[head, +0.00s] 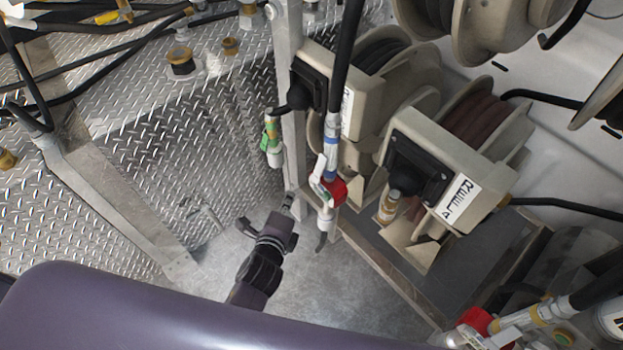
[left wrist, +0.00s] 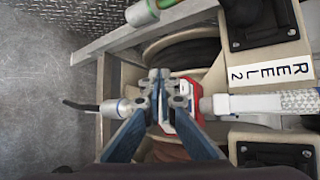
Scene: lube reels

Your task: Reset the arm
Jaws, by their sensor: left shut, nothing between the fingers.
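My left gripper (head: 287,205) reaches up from the bottom of the head view on a dark purple arm. In the left wrist view its two blue fingers (left wrist: 160,82) meet at the tips, with nothing seen between them. A hose nozzle with a red valve and white lever (head: 328,187) hangs just right of the gripper in the head view. In the left wrist view the nozzle's red and white valve (left wrist: 186,103) lies behind the fingers. I cannot tell whether they touch it. My right gripper is not seen.
A green-banded nozzle (head: 271,138) hangs by a metal post. Another red-valved nozzle (head: 505,328) is at lower right. Bare floor (head: 340,285) lies around the gripper.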

